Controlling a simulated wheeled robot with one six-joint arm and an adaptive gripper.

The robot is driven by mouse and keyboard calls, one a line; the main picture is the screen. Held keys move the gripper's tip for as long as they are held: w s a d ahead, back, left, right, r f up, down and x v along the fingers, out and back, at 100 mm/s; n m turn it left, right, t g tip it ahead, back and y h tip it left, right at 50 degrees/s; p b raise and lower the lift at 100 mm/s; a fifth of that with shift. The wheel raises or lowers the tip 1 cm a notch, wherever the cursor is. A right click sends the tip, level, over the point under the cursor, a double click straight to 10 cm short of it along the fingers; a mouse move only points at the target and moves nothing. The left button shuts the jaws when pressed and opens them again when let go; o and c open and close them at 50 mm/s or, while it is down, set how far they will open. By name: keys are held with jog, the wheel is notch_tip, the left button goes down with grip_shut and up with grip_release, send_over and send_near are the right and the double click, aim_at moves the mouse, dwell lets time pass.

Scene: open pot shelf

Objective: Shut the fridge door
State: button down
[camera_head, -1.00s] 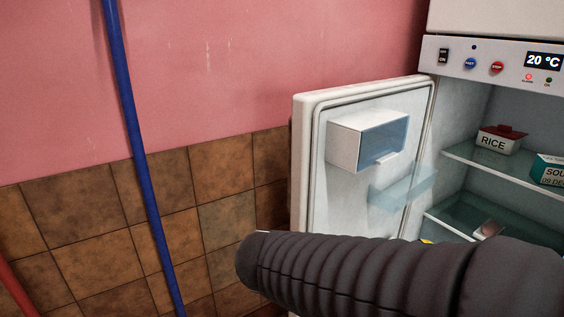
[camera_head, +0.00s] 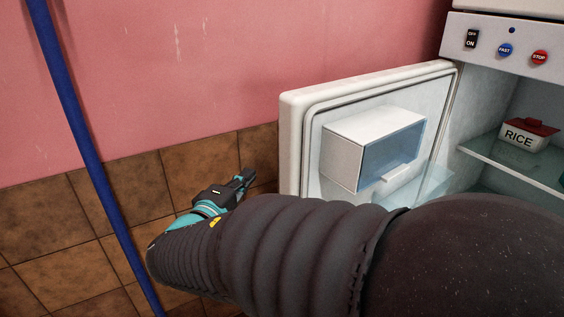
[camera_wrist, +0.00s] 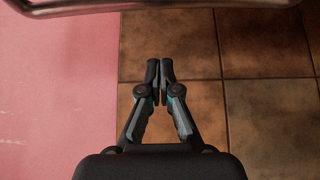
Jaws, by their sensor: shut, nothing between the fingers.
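The fridge door (camera_head: 291,150) stands wide open in the head view, hinged at its right side by the fridge. A white box with a bluish clear front (camera_head: 370,148) is fixed to its inner face. The fridge (camera_head: 470,60) is at the right, with its inside showing. My gripper (camera_head: 246,177) is just left of the door's free edge, in front of the tiled wall. In the wrist view my gripper (camera_wrist: 160,62) has its fingertips together with nothing between them. I cannot tell whether it touches the door. My dark arm hides the door's lower part.
A red-lidded RICE box (camera_head: 520,135) stands on a glass shelf in the fridge. A blue pipe (camera_head: 82,145) runs down the wall at left. A pale curved bar or edge (camera_wrist: 160,6) crosses the top of the wrist view. Brown tiles lie beyond the gripper.

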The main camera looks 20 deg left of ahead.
jog(key=w+d, duration=0.1)
jog(key=d, duration=0.1)
jog(key=w+d, duration=0.2)
jog(key=shift+p, duration=0.3)
